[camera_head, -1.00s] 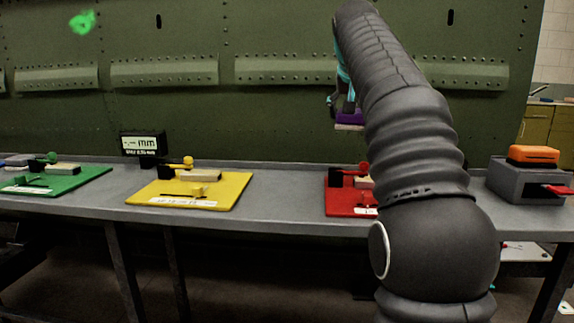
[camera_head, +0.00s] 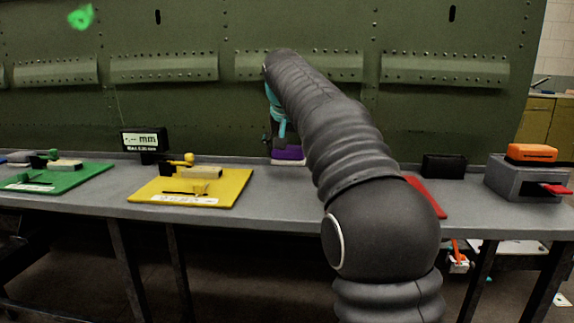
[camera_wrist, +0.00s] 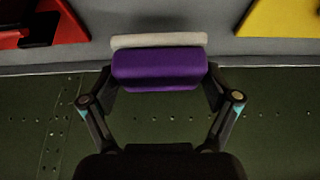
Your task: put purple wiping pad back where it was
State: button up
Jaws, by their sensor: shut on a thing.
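The purple wiping pad (camera_head: 287,153) has a purple top and a pale underside. My gripper (camera_head: 279,138) is shut on it, and the pad is at the back of the grey bench, between the yellow and red boards. In the wrist view the purple pad (camera_wrist: 160,68) sits between the two fingers of my gripper (camera_wrist: 160,88), with its pale layer on the far side. The pad looks level and very near or on the bench top; I cannot tell if it touches. My arm hides part of the bench to the right.
The grey bench (camera_head: 270,205) stands before a green riveted panel (camera_head: 200,110). The yellow board (camera_head: 225,188) is left of the pad, the red board (camera_head: 428,197) right, mostly hidden. A green board (camera_head: 80,175), a gauge display (camera_head: 145,141), a black box (camera_head: 444,166) and a grey unit (camera_head: 515,182) also stand there.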

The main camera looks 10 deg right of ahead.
aim_at(287, 164)
jog(key=shift+w+a+f, duration=0.1)
jog(key=shift+a+f, duration=0.1)
jog(key=shift+f, duration=1.9)
jog(key=shift+f, duration=0.1)
jog(key=o, duration=0.8)
jog(key=shift+c, duration=0.2)
jog(key=v, duration=1.2)
